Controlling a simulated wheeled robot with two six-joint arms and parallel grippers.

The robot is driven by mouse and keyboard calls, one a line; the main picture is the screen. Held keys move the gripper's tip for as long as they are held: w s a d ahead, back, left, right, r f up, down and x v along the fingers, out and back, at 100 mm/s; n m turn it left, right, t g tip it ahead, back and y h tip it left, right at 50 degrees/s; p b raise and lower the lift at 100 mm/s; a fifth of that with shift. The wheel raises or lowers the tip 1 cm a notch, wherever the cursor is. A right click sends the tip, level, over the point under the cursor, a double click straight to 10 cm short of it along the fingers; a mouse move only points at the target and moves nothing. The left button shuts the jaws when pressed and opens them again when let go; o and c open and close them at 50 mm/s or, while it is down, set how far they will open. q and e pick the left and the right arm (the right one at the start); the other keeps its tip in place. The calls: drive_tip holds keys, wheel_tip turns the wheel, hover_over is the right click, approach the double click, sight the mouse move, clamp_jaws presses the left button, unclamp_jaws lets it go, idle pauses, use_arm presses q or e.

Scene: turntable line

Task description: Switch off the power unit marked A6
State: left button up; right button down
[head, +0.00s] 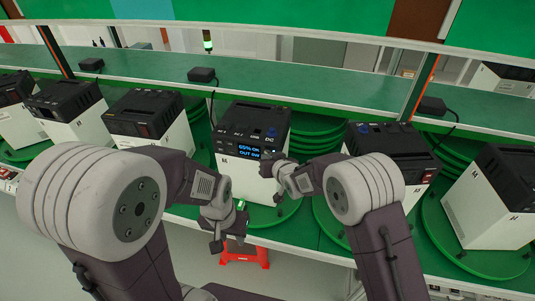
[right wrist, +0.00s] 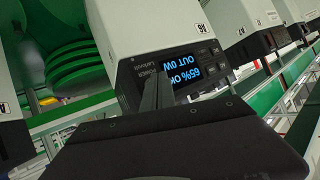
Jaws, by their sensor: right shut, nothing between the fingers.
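A power unit (head: 251,140) with a white body and black top stands in the middle of the head view. Its lit screen (right wrist: 187,72) reads 65% OK and OUT 0W. A small label (right wrist: 203,28) on it, seen turned round in the right wrist view, appears to read A6. My right gripper (head: 270,165) is shut and empty at the unit's front panel, beside the screen. Its fingertips (right wrist: 155,88) lie over the panel near the POWER lettering and hide the switch; I cannot tell whether they touch. My left gripper (head: 229,242) hangs lower, in front of the bench edge, and looks open and empty.
Similar power units stand on green turntables to the left (head: 148,120) and right (head: 393,150). A green shelf (head: 300,85) with small black boxes runs behind. A red stool (head: 244,257) is on the floor below the bench.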

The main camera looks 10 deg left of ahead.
drive_tip(key=shift+w, duration=0.3)
idle(0.4)
drive_tip(key=shift+s, duration=0.1)
drive_tip(key=shift+s+b, duration=0.4)
drive_tip(key=shift+s, duration=0.3)
drive_tip(key=s+b, duration=0.1)
drive_tip(key=s, duration=0.4)
drive_tip(key=shift+a+b, duration=0.1)
drive_tip(key=shift+b, duration=0.2)
idle(0.4)
